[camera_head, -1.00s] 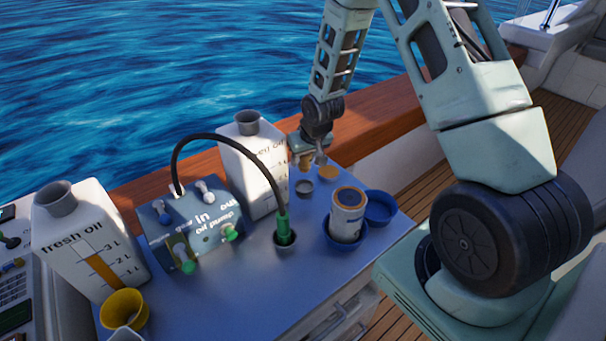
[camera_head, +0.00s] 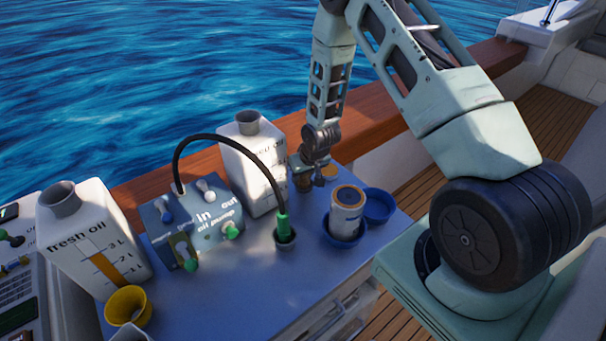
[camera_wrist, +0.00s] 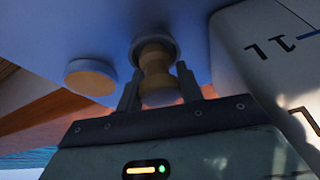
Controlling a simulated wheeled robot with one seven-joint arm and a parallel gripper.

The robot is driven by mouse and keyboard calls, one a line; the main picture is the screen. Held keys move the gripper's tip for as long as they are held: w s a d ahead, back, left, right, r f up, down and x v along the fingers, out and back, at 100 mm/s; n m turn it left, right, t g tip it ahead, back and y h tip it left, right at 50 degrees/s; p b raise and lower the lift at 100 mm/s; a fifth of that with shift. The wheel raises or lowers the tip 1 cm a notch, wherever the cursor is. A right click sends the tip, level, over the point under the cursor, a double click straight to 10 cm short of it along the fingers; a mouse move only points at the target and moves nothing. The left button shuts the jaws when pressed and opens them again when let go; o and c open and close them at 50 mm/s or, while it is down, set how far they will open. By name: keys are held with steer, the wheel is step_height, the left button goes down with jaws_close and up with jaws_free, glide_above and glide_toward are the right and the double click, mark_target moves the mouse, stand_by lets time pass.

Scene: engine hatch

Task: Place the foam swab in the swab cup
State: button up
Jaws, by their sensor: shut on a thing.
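My gripper (camera_head: 310,178) is low over the back of the blue table top, beside the white used-oil jug. In the wrist view its two fingers (camera_wrist: 158,88) are shut on the foam swab (camera_wrist: 156,68), a tan, waisted piece. The swab's far end overlaps the small grey swab cup (camera_wrist: 172,47) and seems to be at or inside its rim; how deep cannot be told. In the head view the gripper mostly hides the swab and cup.
A round tan-topped piece (camera_wrist: 90,78) lies close beside the cup. The white jug (camera_head: 252,165) stands close by. An oil filter (camera_head: 346,212) sits in a blue bowl, with a blue cap (camera_head: 379,206) behind. A green-ended hose (camera_head: 283,225) and pump box (camera_head: 195,220) stand nearby.

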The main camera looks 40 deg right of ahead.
steer(key=shift+s+f+b, duration=0.25)
steer(key=shift+f+b, duration=0.2)
steer(key=shift+f, duration=0.15)
steer(key=o, duration=1)
steer(key=shift+d, duration=0.15)
steer(key=shift+r+p, duration=0.55)
steer(key=shift+r, duration=0.15)
steer(key=shift+w+b+v, duration=0.2)
steer(key=shift+b+v, duration=0.6)
steer(key=shift+v, duration=5.1)
steer(key=shift+a+r, duration=0.1)
steer(key=shift+a, duration=0.1)
